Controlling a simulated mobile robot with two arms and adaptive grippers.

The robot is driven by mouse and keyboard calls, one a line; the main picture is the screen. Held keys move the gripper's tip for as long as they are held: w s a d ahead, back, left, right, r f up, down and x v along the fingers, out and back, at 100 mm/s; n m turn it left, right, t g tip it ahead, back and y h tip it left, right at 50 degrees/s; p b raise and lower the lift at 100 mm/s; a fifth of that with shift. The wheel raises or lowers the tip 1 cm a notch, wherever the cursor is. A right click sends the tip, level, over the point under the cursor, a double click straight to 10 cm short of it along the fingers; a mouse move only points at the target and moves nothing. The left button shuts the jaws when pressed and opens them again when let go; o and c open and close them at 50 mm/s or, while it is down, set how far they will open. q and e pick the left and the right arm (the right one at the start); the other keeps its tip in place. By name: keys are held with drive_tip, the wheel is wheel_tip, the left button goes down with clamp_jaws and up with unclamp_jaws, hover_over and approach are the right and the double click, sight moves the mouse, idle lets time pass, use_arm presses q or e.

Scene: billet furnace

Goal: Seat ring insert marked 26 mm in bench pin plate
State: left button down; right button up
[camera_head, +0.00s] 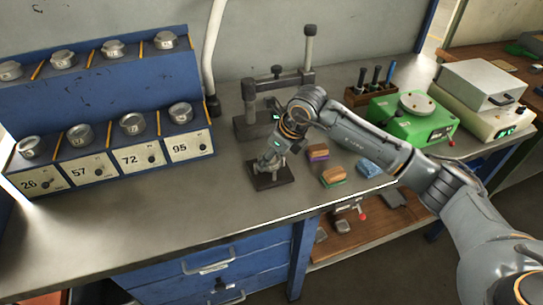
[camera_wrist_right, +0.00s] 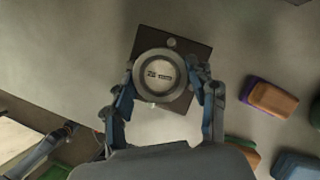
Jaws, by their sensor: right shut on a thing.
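My right gripper (camera_wrist_right: 162,85) is shut on a round metal ring insert (camera_wrist_right: 160,70) with a dark label on its face; the number looks like 26 but is small. The fingers grip its left and right sides. The insert is over the dark square pin plate (camera_wrist_right: 189,43), which also shows on the bench in the head view (camera_head: 273,181). A small round pin head shows just beyond the insert's rim. I cannot tell whether the insert touches the plate. In the head view my right gripper (camera_head: 271,161) points down there. A grey arm part, probably my left arm, shows lower left in the wrist view.
A blue rack (camera_head: 110,165) with round metal pieces and labels 26, 57, 72, 95 stands left. A dark fixture (camera_head: 255,122) stands behind the plate. Coloured blocks (camera_head: 333,177) lie right of it, then a green scale (camera_head: 410,118). The bench front left is clear.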

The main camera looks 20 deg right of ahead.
drive_tip(key=shift+f+b, duration=0.7)
idle(0.3)
drive_tip(key=o, duration=1.3)
drive_tip(key=shift+o, duration=0.4)
drive_tip(key=shift+s+d+r+p, duration=0.1)
drive_tip(key=shift+d+r+p, duration=0.05)
drive_tip(key=shift+r+p, duration=0.3)
drive_tip(key=p+v, duration=0.4)
drive_tip(key=v, duration=0.6)
drive_tip(key=shift+s+p, duration=0.2)
drive_tip(key=shift+p, duration=0.2)
